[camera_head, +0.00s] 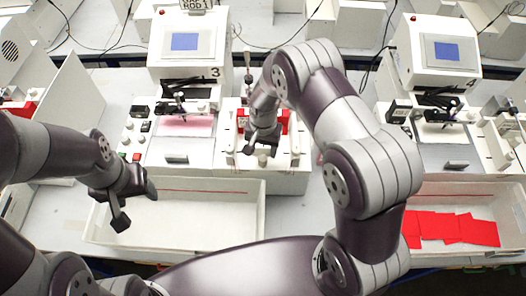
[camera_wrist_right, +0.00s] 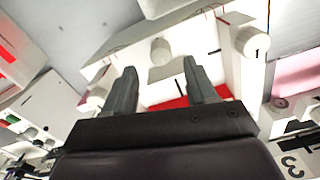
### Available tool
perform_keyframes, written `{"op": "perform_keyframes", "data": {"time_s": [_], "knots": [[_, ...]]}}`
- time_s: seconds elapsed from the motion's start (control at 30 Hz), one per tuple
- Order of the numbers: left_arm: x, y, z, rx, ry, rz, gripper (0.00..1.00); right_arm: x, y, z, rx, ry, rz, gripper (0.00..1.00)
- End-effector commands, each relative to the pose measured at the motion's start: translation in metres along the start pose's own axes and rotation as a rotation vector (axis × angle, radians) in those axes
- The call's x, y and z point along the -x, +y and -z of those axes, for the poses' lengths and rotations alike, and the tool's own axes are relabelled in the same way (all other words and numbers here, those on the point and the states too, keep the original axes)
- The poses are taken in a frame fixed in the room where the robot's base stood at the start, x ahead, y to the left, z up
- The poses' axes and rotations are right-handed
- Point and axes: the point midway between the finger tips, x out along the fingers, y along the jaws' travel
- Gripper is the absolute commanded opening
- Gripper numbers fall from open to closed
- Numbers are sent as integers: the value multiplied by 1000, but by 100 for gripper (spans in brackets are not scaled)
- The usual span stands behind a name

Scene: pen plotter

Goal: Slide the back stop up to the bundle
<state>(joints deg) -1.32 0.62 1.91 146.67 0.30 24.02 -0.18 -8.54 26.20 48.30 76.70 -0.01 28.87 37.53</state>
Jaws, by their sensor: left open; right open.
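My right gripper (camera_head: 261,149) is open above a white fixture (camera_head: 285,165) at the middle of the bench. Red material, which looks like the bundle (camera_head: 284,122), shows in the fixture beside the gripper. In the right wrist view my right gripper (camera_wrist_right: 160,72) has its two fingers apart, with the red bundle (camera_wrist_right: 180,102) partly visible between and behind them. A white piece with a round knob (camera_wrist_right: 160,52), possibly the back stop, lies beyond the fingertips. I cannot tell whether it touches the bundle. My left gripper (camera_head: 136,205) is open and empty above a white tray (camera_head: 215,228).
A plotter with a blue screen (camera_head: 185,42) stands left of the fixture, and another (camera_head: 447,52) stands at the right. A right-hand tray (camera_head: 465,255) holds several red sheets (camera_head: 450,228). White posts (camera_wrist_right: 250,42) flank the fixture in the right wrist view.

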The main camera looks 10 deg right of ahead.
Motion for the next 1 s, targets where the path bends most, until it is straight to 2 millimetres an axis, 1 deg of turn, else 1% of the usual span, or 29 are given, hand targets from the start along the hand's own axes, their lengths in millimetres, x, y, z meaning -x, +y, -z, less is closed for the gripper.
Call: {"op": "perform_keyframes", "data": {"time_s": [0.03, 0.2, 0.3, 0.4, 0.63, 0.67, 0.7, 0.77, 0.8, 0.83, 0.93, 1.0], "knots": [[8, 0, 1, 0, 0, 0, 64, -6, 0, 0, 0, -3, -2, 57], [15, 0, 2, 0, 0, 0, 64, -33, 0, 0, 1, -1, -1, 57], [17, 0, 2, 0, 0, 0, 64, -42, 0, 0, 1, 0, 0, 57], [18, 0, 2, 0, 0, 0, 64, -47, 0, 0, 1, 1, 1, 57], [17, 0, 2, 0, 0, 0, 64, -48, 0, 0, 1, 1, 1, 57], [17, 0, 2, 0, 0, 0, 64, -48, 0, 0, 1, 1, 1, 53], [17, 0, 2, 0, 0, 0, 64, -48, 0, 0, 1, 1, 1, 40], [17, 0, 2, 0, 0, 0, 64, -48, 0, 0, 1, 1, 1, 21], [17, 0, 2, 0, 0, 0, 64, -48, 0, 0, 1, 1, 1, 8], [17, 0, 2, 0, 0, 0, 64, -48, 0, 0, 1, 1, 1, 0], [17, 0, 2, 0, 0, 0, 64, -48, 0, 0, 1, 1, 1, 0], [11, 0, 1, 0, 0, 0, 64, -51, -2, 4, 1, 1, 1, 0]]}}
